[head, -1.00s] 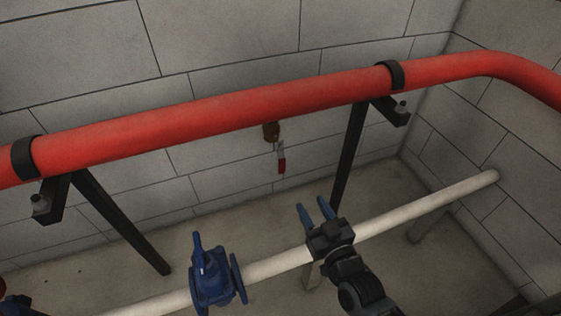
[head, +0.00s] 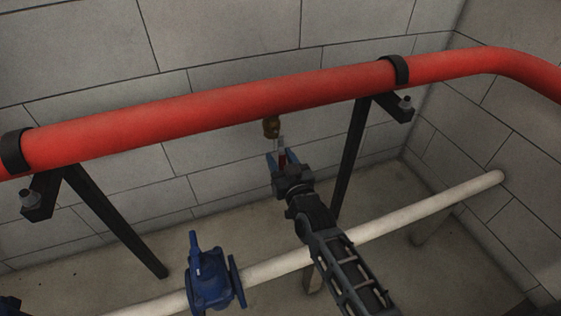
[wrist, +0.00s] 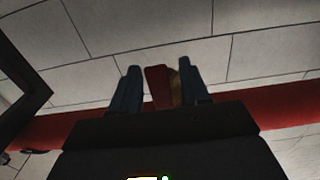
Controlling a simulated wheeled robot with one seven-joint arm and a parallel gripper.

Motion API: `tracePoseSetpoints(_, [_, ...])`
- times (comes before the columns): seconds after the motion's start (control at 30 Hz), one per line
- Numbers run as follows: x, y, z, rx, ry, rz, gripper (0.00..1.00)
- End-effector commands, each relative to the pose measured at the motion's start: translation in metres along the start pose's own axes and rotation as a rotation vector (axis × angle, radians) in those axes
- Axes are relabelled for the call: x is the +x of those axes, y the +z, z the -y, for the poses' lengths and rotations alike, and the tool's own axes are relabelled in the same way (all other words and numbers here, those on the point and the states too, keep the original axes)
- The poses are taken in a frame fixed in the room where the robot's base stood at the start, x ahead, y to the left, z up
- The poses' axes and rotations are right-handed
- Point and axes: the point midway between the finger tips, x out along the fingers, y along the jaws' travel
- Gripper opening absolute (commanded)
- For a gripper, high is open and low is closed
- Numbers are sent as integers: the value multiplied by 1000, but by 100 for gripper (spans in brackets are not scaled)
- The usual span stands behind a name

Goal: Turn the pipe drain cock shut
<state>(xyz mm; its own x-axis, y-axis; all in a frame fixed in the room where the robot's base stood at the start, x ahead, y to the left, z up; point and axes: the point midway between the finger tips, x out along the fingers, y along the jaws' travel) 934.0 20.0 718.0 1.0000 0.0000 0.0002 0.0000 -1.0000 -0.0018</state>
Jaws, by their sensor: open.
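The drain cock (head: 271,127) is a small brass valve under the red pipe (head: 220,105). Its lever hangs down with a red grip (head: 283,157), which is partly hidden by my gripper in the head view. My gripper (head: 278,158) is open, with its blue fingers reaching up on either side of the lever. In the wrist view the red grip (wrist: 158,88) stands between the two fingers (wrist: 160,90), close to the left one, with a gap on the right where some brass shows. I cannot tell whether a finger touches it.
Black brackets (head: 350,150) carry the red pipe left and right of the cock. A white pipe (head: 390,225) with a blue valve (head: 211,275) runs low beneath my arm. A grey block wall (head: 110,75) stands close behind.

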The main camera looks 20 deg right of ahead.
Motion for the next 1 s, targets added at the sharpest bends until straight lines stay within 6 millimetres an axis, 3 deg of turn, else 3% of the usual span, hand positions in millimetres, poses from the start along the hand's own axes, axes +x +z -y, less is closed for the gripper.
tracePoseSetpoints(0.33, [4,0,0,-1,0,0,45])
tracePoseSetpoints(0.8, [4,0,-1,-1,1,0,0])
tracePoseSetpoints(1.0, [4,0,-1,-1,2,0,0])
